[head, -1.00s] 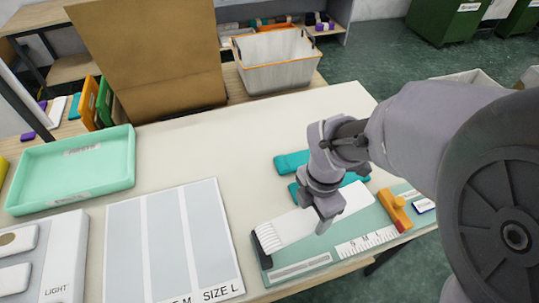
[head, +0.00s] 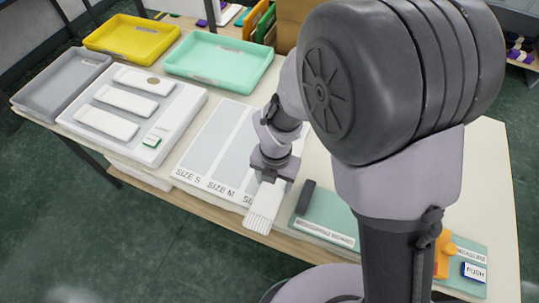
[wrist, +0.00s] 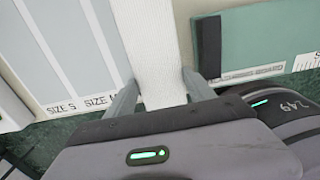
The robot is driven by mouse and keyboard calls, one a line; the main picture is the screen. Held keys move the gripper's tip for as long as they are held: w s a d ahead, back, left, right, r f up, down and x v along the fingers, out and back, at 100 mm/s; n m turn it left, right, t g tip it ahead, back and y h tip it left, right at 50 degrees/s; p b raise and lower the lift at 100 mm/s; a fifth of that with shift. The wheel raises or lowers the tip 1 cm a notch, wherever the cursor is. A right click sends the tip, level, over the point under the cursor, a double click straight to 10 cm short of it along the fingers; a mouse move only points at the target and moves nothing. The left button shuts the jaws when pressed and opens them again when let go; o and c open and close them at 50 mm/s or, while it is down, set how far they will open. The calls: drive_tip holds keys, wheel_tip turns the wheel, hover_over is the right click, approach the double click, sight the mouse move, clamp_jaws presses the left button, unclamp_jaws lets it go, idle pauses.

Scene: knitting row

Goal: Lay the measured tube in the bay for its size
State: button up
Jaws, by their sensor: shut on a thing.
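My gripper (head: 270,176) is shut on a white ribbed tube (head: 263,207), which hangs toward the front edge of the table. In the wrist view the tube (wrist: 158,45) runs up between the two fingers (wrist: 160,82). The tube is over or beside the right part of the size board (head: 205,160), near the SIZE L bay, whose label is partly covered. The SIZE S bay (head: 200,150) and SIZE M bay (head: 228,160) look empty. The measuring board (head: 325,213) lies right of the tube, with a dark end stop (head: 305,197) and an orange slider (head: 444,255).
A light panel (head: 165,115) with white pieces is left of the size board. Grey (head: 62,78), yellow (head: 130,38) and mint (head: 222,55) trays stand behind. A PUSH button (head: 474,271) is at the right. My arm hides the middle of the table.

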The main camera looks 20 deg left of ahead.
drive_tip(key=w+a, duration=0.1)
drive_tip(key=w, duration=0.2)
drive_tip(key=w+b, duration=0.1)
drive_tip(key=w, duration=0.3)
drive_tip(key=w+a+f, duration=0.1)
drive_tip(key=w, duration=0.2)
drive_tip(key=shift+w+a+f, duration=0.1)
drive_tip(key=shift+w+a, duration=0.1)
drive_tip(key=shift+a, duration=0.1)
drive_tip(key=f, duration=0.1)
drive_tip(key=f+b, duration=0.2)
drive_tip(key=shift+w+f, duration=0.25)
drive_tip(key=shift+f, duration=0.15)
drive_tip(key=shift+r, duration=0.2)
drive_tip(key=shift+f, duration=0.1)
drive_tip(key=o, duration=1.4)
drive_tip(key=shift+o, duration=0.2)
